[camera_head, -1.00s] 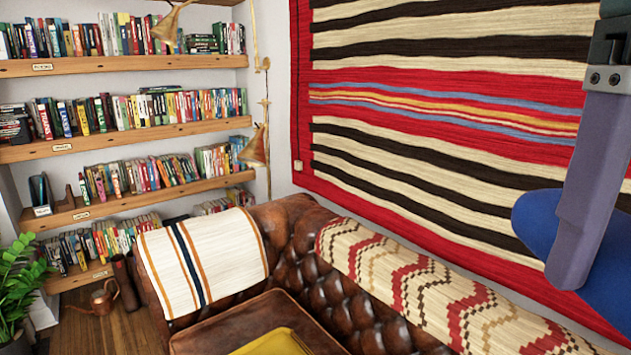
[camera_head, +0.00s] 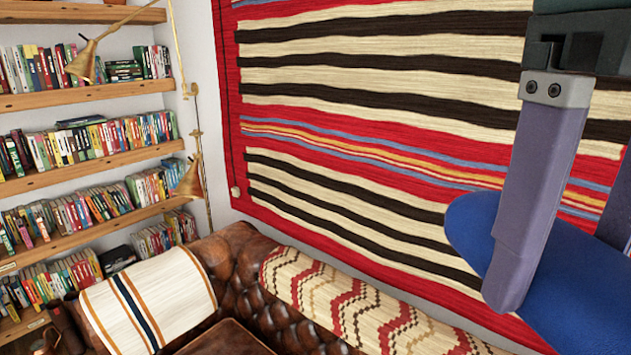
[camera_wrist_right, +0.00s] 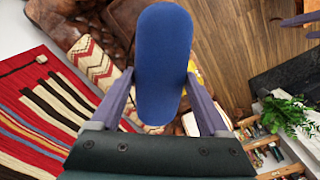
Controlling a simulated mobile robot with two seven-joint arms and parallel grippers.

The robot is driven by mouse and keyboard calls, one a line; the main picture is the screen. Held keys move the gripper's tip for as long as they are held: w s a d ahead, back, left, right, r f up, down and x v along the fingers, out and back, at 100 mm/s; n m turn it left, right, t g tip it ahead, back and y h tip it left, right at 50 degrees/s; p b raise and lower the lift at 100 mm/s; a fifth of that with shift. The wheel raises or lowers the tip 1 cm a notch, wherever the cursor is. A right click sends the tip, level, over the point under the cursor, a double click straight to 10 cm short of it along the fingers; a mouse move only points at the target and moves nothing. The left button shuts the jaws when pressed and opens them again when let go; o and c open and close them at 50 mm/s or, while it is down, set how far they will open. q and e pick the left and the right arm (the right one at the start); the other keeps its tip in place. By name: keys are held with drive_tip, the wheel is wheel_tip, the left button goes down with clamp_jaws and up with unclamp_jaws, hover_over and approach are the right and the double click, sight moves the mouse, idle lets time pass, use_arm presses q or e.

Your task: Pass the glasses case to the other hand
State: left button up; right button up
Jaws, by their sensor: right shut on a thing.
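The glasses case (camera_head: 560,285) is a smooth blue oval at the right edge of the head view. My right gripper (camera_head: 566,262) is shut on it, with one finger in front and part of the other at the picture's edge. In the right wrist view the case (camera_wrist_right: 163,55) stands lengthwise between the two fingers of the right gripper (camera_wrist_right: 161,88) and reaches beyond their tips. Two purple-grey finger parts of my left gripper (camera_wrist_right: 306,27) show at the top right of that view, apart and away from the case. The left gripper is not in the head view.
A brown leather sofa (camera_head: 225,255) with a striped throw (camera_head: 150,300) and a patterned throw (camera_head: 335,305) stands below. Bookshelves (camera_head: 85,100) are at the left, and a striped rug (camera_head: 390,110) hangs on the wall. A plant (camera_wrist_right: 285,112) shows in the wrist view.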

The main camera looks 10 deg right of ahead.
drive_tip(key=w+a+f+m, duration=0.45)
drive_tip(key=w+a, duration=0.55)
drive_tip(key=a, duration=0.3)
use_arm(q)
drive_tip(key=shift+c, duration=0.4)
drive_tip(key=shift+f, duration=0.1)
drive_tip(key=shift+c, duration=0.4)
drive_tip(key=d+r+m+t+h, duration=0.1)
drive_tip(key=d+r+m+t, duration=0.45)
drive_tip(key=d+m, duration=0.4)
drive_tip(key=d+r+m+t, duration=0.4)
drive_tip(key=d+m+t, duration=0.3)
drive_tip(key=d, duration=0.4)
drive_tip(key=w+d+f, duration=0.1)
drive_tip(key=w+f, duration=0.1)
drive_tip(key=w, duration=1)
drive_tip(key=shift+f+m+g, duration=0.35)
drive_tip(key=shift+f, duration=0.05)
use_arm(e)
wheel_tip(320, 180, down, 8)
drive_tip(key=n, duration=0.4)
drive_tip(key=shift+a, duration=0.2)
